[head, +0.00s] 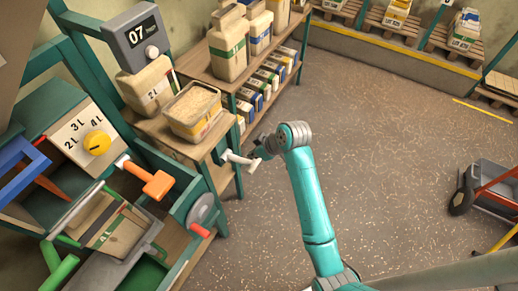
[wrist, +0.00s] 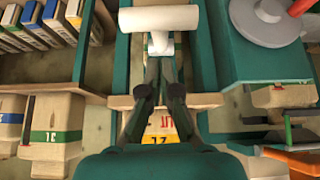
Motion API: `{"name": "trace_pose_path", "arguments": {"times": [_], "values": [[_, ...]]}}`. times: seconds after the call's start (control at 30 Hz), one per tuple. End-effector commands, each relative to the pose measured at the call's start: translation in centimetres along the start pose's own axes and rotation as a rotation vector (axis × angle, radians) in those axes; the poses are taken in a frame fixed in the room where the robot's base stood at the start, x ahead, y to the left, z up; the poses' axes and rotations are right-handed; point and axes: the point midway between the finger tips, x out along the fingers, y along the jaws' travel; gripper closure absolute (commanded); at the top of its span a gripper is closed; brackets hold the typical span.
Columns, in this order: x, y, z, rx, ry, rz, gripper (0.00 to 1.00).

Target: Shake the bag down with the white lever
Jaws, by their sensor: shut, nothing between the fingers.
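The white lever (head: 238,157) sticks out from the front of a teal-framed wooden stand. In the wrist view its thick white crossbar (wrist: 160,18) lies at the top, with a short stem below it. My gripper (head: 262,151) is at the lever's outer end in the head view. In the wrist view my gripper (wrist: 160,64) is shut and empty, its fingertips just below the stem; I cannot tell whether they touch it. An open bag (head: 195,111) filled with pale grain stands upright on the stand above the lever.
A grey display reading 07 (head: 143,37) is behind the bag. To the left are an orange handle (head: 157,184), a yellow dial (head: 97,143) and a red-handled crank wheel (head: 202,211). Shelves with bags (head: 228,45) stand behind.

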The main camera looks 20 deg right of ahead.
Motion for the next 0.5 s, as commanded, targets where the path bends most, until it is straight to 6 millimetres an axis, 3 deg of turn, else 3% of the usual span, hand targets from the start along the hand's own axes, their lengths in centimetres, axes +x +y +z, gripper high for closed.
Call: {"name": "trace_pose_path", "arguments": {"times": [0.2, 0.5], "values": [[1.7, -0.1, 1.9, 0.002, -0.002, -0.002, 1.00], [2.1, 0.0, 2.3, 0.001, -0.001, 0.000, 1.00]]}}
